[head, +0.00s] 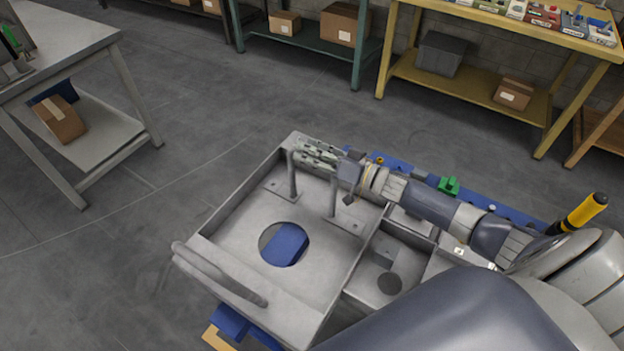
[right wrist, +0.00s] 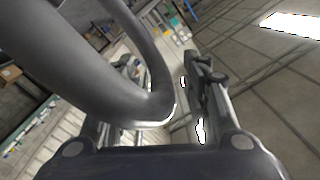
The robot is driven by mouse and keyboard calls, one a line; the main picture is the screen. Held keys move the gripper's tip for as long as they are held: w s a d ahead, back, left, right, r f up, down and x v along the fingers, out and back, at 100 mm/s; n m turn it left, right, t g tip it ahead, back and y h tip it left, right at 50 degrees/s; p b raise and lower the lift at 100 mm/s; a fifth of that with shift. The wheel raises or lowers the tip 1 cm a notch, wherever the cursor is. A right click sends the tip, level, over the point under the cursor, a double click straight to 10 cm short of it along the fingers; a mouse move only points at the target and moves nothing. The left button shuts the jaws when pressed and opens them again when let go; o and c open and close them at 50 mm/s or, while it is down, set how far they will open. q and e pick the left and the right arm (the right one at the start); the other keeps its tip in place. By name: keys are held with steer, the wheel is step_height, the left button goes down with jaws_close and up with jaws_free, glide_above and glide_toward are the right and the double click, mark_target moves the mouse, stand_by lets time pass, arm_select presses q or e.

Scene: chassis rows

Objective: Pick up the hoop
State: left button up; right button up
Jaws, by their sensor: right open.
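The hoop (head: 333,198) is a grey tube with two upright legs on foot plates, standing on the grey chassis tray (head: 225,235). Its top is partly hidden by my right gripper (head: 319,152) in the head view. In the right wrist view a thick curved grey tube, which looks like the hoop (right wrist: 155,104), runs very close to the camera. Its bend shows between the two open fingers of my right gripper (right wrist: 160,92). I cannot tell whether a finger touches it. My left gripper is out of view.
A thick grey bar (head: 220,276) lies along the tray's near left edge. A blue strip with a green part (head: 449,186) lies behind my right arm. A yellow-black post (head: 582,212) stands at the right. A workbench (head: 62,30) is at the left; open floor surrounds it.

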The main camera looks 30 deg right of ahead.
jaws_close()
steer(key=shift+r, duration=0.15)
